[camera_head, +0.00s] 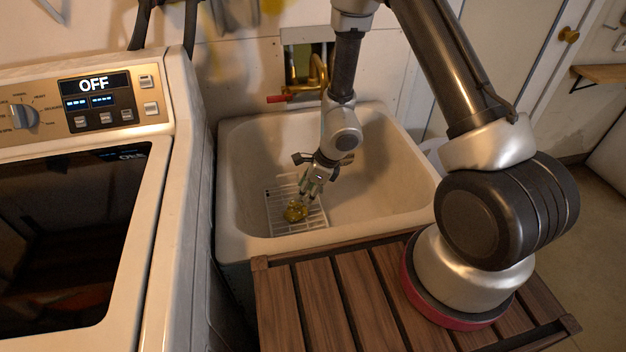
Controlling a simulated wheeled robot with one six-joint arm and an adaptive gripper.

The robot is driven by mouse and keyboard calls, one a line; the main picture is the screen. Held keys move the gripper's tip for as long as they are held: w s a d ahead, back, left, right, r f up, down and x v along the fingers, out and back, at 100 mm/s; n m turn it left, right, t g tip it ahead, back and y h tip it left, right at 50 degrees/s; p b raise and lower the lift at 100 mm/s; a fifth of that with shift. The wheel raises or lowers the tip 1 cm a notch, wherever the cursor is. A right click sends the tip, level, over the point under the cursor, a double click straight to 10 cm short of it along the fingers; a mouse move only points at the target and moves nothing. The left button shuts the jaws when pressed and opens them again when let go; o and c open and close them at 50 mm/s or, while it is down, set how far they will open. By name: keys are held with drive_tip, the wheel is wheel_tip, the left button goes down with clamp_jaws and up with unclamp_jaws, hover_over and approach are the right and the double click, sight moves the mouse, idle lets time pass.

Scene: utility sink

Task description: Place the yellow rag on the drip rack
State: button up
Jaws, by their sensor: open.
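The yellow rag (295,211) is a small crumpled bundle in the left part of the sink. It lies over the white wire drip rack (283,226) and appears to rest on it. The rack sits at the left side of the sink basin. My gripper (306,196) is just above and slightly right of the rag, pointing down, with its jaws open. Whether the fingertips touch the rag is too small to tell. My gripper and the rag hide part of the rack.
The pale utility sink (390,200) has free room on its right. A brass faucet (318,75) with a red handle is on the wall behind. A washing machine (185,200) stands close on the left. A slatted wooden top (330,300) lies in front of the sink.

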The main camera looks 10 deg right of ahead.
drive_tip(key=v, duration=0.7)
drive_tip(key=s+d+r+n+t+y, duration=0.1)
drive_tip(key=s+d+r+n, duration=0.15)
drive_tip(key=r+n, duration=0.6)
drive_tip(key=s+d+r+n, duration=0.2)
drive_tip(key=d+r+n, duration=0.15)
drive_tip(key=r, duration=1.05)
drive_tip(key=s+d+r+n+t+h, duration=0.1)
drive_tip(key=s+d+r+n+h, duration=0.4)
drive_tip(key=s+d+r+n, duration=0.5)
drive_tip(key=s+d+r, duration=0.2)
drive_tip(key=s+d, duration=0.2)
drive_tip(key=d, duration=0.1)
drive_tip(key=shift+s+d+r+n, duration=0.2)
drive_tip(key=shift+d+r+n, duration=0.1)
drive_tip(key=shift+n, duration=0.1)
